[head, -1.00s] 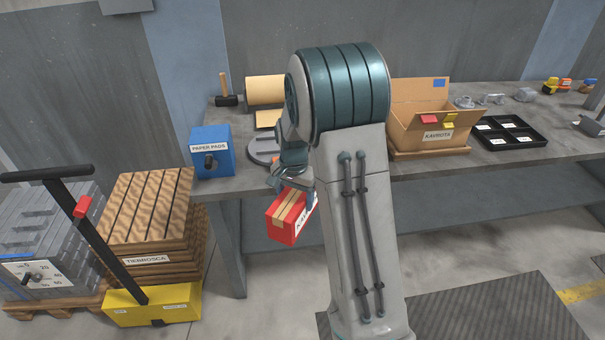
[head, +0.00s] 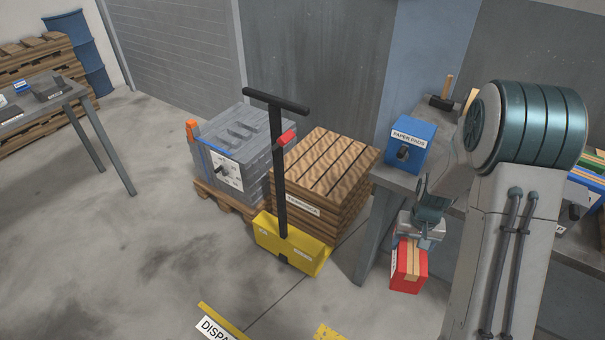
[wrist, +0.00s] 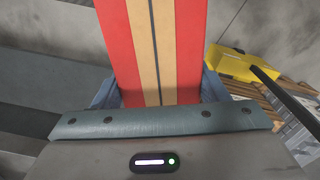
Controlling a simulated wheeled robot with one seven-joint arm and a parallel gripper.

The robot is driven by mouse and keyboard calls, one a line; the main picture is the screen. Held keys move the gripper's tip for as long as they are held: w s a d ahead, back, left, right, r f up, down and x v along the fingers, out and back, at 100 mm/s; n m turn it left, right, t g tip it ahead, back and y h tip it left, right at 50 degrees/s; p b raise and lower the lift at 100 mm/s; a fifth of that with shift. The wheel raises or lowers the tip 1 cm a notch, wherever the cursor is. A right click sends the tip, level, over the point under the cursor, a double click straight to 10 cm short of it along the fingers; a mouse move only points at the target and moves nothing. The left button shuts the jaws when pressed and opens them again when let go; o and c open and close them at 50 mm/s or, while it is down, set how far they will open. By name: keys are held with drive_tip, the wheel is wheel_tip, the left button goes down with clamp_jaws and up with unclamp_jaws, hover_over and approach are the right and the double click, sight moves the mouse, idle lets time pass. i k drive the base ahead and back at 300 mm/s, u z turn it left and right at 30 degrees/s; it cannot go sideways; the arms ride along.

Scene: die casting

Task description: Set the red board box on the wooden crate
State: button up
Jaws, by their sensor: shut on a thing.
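The red board box (head: 408,267), with a tan stripe, hangs from my gripper (head: 419,240) in front of the workbench in the head view. My gripper is shut on it. In the wrist view the red box (wrist: 122,40) fills the top middle between the blue-grey fingers. The wooden crate (head: 325,170), with a slatted top and a label on its front, stands on the floor left of the box. Its top looks bare. The box is clear of the crate, to its right.
A yellow pallet jack (head: 290,245) with a black upright handle (head: 278,160) stands right in front of the crate. A grey stack (head: 235,155) on a pallet is left of it. A blue paper pads box (head: 408,145) sits on the workbench corner. Open floor lies front left.

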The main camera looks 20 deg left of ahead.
sight(320, 175)
drive_tip(key=u, duration=2.85)
drive_tip(key=k, duration=0.5)
drive_tip(key=z, duration=1.95)
drive_tip(key=i, duration=1.7)
drive_tip(key=z, duration=0.05)
